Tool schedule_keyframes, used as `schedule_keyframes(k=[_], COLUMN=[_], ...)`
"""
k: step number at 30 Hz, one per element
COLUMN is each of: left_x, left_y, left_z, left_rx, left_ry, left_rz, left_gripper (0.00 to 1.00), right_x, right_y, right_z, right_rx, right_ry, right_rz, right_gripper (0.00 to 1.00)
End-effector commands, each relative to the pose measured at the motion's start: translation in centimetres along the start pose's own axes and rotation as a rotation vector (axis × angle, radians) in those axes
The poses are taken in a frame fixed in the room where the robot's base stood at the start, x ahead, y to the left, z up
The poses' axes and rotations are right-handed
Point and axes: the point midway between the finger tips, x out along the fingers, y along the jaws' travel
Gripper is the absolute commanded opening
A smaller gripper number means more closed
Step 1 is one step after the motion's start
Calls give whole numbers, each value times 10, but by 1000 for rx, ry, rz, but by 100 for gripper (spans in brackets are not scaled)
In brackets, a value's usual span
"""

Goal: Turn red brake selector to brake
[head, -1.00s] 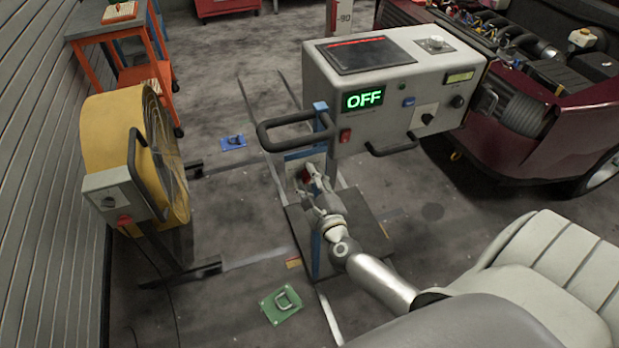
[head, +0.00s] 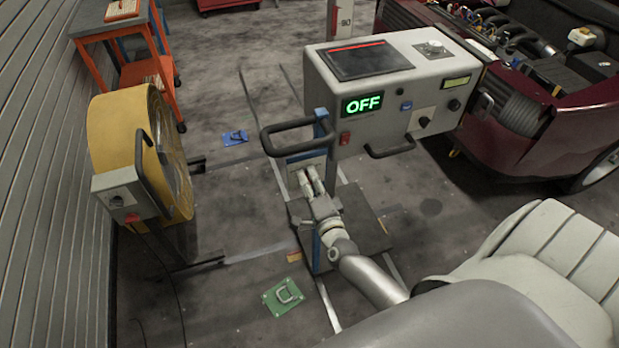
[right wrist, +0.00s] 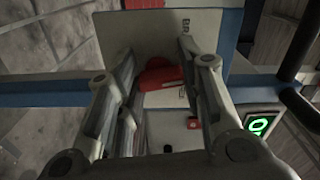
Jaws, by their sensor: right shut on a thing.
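The red brake selector (right wrist: 163,80) shows in the right wrist view between the fingers of my right gripper (right wrist: 160,75), in front of a pale plate (right wrist: 120,40). Part of a word starting "BR" is printed sideways on the plate, partly covered by a finger. In the head view my right gripper (head: 311,178) is at the blue post (head: 322,125) below the console, and its fingers hide the selector there. It is shut on the selector. My left gripper is not in view.
The grey console (head: 360,120) above my right gripper reads "OFF" in green. A black loop handle (head: 290,133) juts out just above the gripper. A green floor plate (head: 283,297) lies below.

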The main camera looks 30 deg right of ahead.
Motion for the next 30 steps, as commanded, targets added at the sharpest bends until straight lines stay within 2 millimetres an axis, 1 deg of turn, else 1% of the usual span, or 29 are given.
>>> schedule_keyframes(k=[3, 15, 24, 30], left_x=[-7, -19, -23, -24], left_y=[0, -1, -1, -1], left_z=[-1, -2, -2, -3], left_rx=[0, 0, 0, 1], left_ry=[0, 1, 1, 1], left_rz=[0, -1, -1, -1], left_gripper=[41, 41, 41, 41], right_x=[-1, -1, -1, -1], right_y=[0, 2, 4, 4], right_z=[1, 1, 1, 1], right_rx=[-112, -443, -585, -622], right_ry=[-1, -1, -2, -2], right_rz=[4, 3, 3, 2], right_gripper=[11, 11, 11, 11])
